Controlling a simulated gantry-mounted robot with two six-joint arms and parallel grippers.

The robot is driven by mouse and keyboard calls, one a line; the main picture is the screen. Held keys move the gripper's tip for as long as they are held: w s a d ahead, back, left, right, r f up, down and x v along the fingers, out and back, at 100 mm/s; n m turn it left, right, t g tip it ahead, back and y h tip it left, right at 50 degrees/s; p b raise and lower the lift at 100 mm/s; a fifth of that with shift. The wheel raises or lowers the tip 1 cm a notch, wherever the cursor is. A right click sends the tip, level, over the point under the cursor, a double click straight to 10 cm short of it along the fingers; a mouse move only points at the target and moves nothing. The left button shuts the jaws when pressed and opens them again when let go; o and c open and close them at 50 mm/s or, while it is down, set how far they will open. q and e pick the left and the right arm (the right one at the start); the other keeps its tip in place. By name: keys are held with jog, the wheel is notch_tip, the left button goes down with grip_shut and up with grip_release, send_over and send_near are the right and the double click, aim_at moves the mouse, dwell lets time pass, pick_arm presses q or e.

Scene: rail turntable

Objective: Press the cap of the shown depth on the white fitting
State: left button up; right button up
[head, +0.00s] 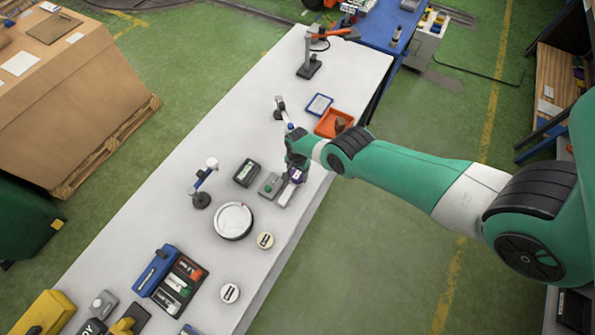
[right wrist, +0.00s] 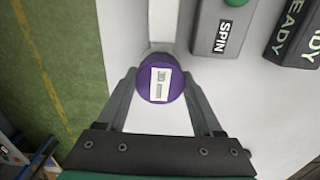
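A purple cap (right wrist: 160,82) with a white label, too small to read fully, sits between the fingertips of my right gripper (right wrist: 160,76) in the right wrist view. Both fingers appear to touch its sides. In the head view the right gripper (head: 297,164) is low over the table's right part, with the purple cap (head: 297,174) just below it. A pale bar (right wrist: 162,20) lies directly beyond the cap; I cannot tell if it belongs to the white fitting. My left gripper is out of view.
A white turntable disc (head: 233,221) stands left of the gripper. A SPIN button box (right wrist: 220,28) and a READY box (right wrist: 295,35) are close by. An orange tray (head: 334,123), a blue-framed panel (head: 319,104) and a slim post (head: 203,185) also stand on the white table (head: 150,222).

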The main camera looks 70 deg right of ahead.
aim_at(298, 174)
jog(key=o, duration=0.5)
jog(key=shift+c, duration=0.2)
notch_tip(298, 174, up, 12)
jog(key=p, duration=1.1)
jog(key=shift+f, duration=0.2)
